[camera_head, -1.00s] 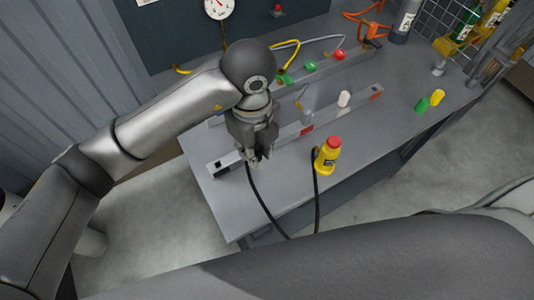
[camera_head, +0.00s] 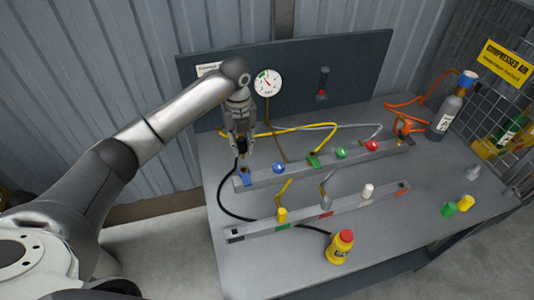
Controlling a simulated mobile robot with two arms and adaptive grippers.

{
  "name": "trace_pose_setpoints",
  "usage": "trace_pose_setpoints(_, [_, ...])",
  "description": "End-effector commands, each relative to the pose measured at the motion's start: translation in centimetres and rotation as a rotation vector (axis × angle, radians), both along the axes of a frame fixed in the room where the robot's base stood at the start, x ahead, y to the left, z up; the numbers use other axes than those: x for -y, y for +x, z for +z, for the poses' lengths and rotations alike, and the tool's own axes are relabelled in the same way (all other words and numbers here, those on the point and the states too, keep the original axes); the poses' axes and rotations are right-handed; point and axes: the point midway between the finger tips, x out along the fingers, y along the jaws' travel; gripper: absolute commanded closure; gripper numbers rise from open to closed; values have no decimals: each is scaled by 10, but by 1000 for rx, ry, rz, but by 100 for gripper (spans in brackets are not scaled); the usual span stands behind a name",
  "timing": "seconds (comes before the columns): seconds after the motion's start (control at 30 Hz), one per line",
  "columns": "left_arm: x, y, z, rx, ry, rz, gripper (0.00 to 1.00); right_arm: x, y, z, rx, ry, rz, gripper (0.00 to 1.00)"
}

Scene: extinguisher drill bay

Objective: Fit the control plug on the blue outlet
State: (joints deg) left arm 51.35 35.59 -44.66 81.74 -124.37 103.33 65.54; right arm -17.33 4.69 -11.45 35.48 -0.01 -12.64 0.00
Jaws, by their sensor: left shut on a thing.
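My left gripper (camera_head: 241,152) is shut on the control plug, a small dark piece (camera_head: 242,146) mostly hidden by the fingers. The blue outlet (camera_head: 245,179) is the blue-marked spot at the left end of the rear rail. The gripper is just above and beside it; I cannot tell whether plug and outlet touch. My right gripper is not in view.
The front rail (camera_head: 244,232) holds yellow, grey and white plugs. The rear rail carries blue (camera_head: 278,168), green (camera_head: 340,153) and red (camera_head: 372,146) knobs. Yellow and grey hoses (camera_head: 290,128) arch behind. A dark panel with a gauge (camera_head: 267,83) stands at the back.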

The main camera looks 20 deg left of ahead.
Motion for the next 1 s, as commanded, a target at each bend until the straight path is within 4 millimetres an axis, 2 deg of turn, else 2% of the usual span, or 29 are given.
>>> trace_pose_setpoints(0.17, [-4, 0, -6, -1, -1, 0, 100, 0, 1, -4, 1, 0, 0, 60])
trace_pose_setpoints(0.6, [-3, 0, -37, 1, -1, 0, 100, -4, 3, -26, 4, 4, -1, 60])
trace_pose_setpoints(1.0, [-3, 0, -40, 0, 0, 0, 100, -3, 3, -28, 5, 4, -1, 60])
